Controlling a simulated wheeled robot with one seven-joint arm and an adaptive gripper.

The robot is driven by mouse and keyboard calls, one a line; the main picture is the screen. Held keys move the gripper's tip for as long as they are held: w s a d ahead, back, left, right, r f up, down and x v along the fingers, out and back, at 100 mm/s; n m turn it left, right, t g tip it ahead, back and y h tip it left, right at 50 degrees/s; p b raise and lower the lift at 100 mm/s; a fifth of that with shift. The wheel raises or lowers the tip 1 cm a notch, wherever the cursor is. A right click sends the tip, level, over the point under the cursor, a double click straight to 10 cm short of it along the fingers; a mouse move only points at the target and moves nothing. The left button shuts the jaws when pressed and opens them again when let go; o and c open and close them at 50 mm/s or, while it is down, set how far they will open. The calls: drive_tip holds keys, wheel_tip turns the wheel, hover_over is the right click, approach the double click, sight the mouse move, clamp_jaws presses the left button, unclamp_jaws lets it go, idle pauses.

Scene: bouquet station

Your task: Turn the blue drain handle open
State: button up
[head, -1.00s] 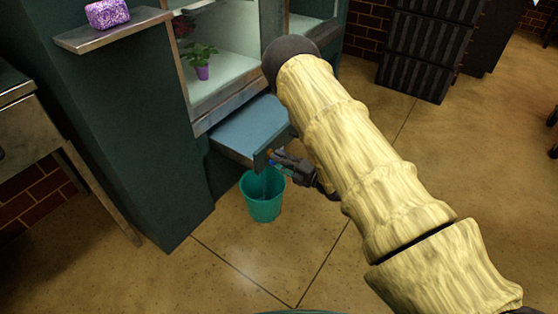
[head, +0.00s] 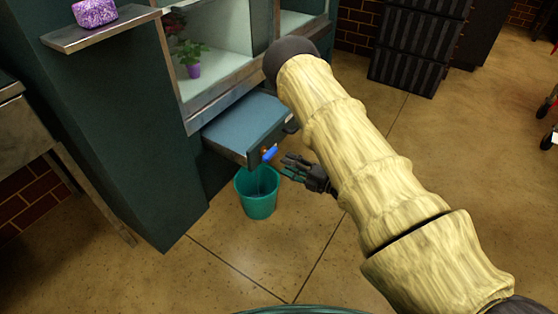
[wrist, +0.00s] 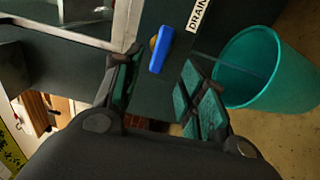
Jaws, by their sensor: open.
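The blue drain handle (head: 270,153) sits on the front of the drain box, on a brass-coloured valve. A teal bucket (head: 257,203) stands on the floor below the valve. A thin pale streak, seemingly water, runs from the valve side into the bucket (wrist: 240,98).
The blue-grey drain box (head: 240,125) juts out from the green cabinet (head: 135,130). A potted plant (head: 193,70) stands inside the cabinet. A purple sparkly block (head: 95,12) rests on a side shelf (head: 110,30). Dark crates (head: 408,75) stand behind. Floor in front is free.

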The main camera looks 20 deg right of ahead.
drive_tip(key=shift+v, duration=2.35)
drive_tip(key=s+a+f+m+g+h, duration=0.2)
drive_tip(key=s+f+m+g+h, duration=0.55)
drive_tip(key=s+f+m, duration=0.75)
drive_tip(key=s+a+m+g+h, duration=0.15)
drive_tip(key=s+m, duration=0.25)
drive_tip(key=s, duration=0.4)
drive_tip(key=s+a+f+m+g+h, duration=0.1)
drive_tip(key=s+a+m+g, duration=0.2)
drive_tip(key=s, duration=0.4)
drive_tip(key=s+a+m+g+h, duration=0.15)
drive_tip(key=s+m, duration=0.25)
drive_tip(key=s, duration=0.4)
wheel_tip(320, 180, up, 34)
drive_tip(key=p, duration=3.5)
drive_tip(key=shift+w+d+g, duration=0.15)
drive_tip(key=shift+w+g, duration=0.1)
drive_tip(key=shift+g, duration=0.1)
